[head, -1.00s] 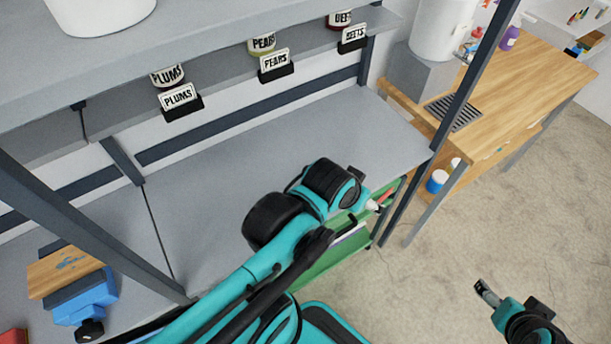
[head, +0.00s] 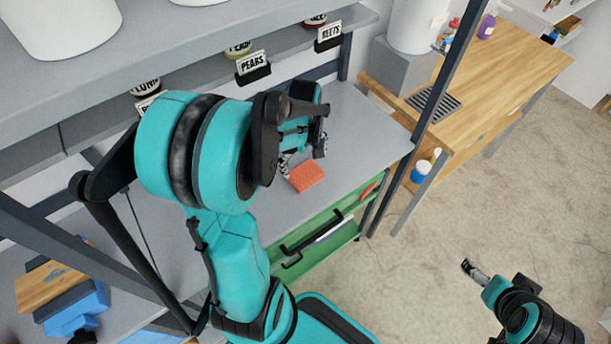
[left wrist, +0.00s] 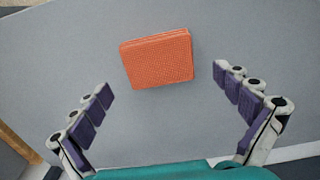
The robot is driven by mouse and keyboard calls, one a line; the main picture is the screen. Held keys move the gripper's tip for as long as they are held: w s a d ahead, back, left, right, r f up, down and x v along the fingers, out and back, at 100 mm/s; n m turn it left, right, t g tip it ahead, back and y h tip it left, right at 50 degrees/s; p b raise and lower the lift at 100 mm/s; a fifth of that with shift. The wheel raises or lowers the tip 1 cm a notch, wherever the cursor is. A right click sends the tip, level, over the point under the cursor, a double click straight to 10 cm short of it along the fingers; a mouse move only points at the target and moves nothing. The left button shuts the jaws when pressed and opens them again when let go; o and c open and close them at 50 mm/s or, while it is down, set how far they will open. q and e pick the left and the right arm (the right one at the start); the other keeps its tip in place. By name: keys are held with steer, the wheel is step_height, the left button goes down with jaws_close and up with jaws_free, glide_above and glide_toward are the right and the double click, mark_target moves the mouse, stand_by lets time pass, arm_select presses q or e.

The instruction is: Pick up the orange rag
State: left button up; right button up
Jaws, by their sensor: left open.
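The orange rag (head: 307,176) is a folded, flat block on the grey shelf top near its front edge. In the left wrist view the rag (left wrist: 157,60) lies beyond my left gripper's fingertips, near the middle between them, and is not touched. My left gripper (left wrist: 163,80) is open, with purple-padded fingers spread wide. In the head view my left gripper (head: 302,160) is partly hidden by my own arm, just above and behind the rag. My right gripper (head: 474,270) is over the floor at the lower right, small and away from the rag; its jaw opening is unclear.
A grey upper shelf (head: 200,50) with jars and label holders hangs above the work surface (head: 352,125). A dark shelf post (head: 440,95) stands to the right. A green drawer (head: 325,235) is below. A blue clamp-like tool (head: 75,312) lies at lower left.

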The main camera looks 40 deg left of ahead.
mark_target(305, 172)
arm_select(q)
step_height(305, 172, down, 5)
steer(key=shift+w+d+f+b, duration=0.1)
steer(key=shift+d+b, duration=0.05)
steer(key=shift+b, duration=0.9)
steer(key=c, duration=1)
steer(key=shift+r, duration=0.2)
steer(key=shift+r+p, duration=0.3)
steer(key=r, duration=0.1)
steer(key=r+p, duration=0.2)
steer(key=r, duration=0.1)
steer(key=shift+d, duration=0.3)
steer(key=s+d+r+p, duration=0.3)
steer(key=s+d+r, duration=0.2)
steer(key=d, duration=0.4)
steer(key=shift+s+d+r, duration=0.25)
steer(key=shift+d+r, duration=0.15)
steer(key=shift+r, duration=0.2)
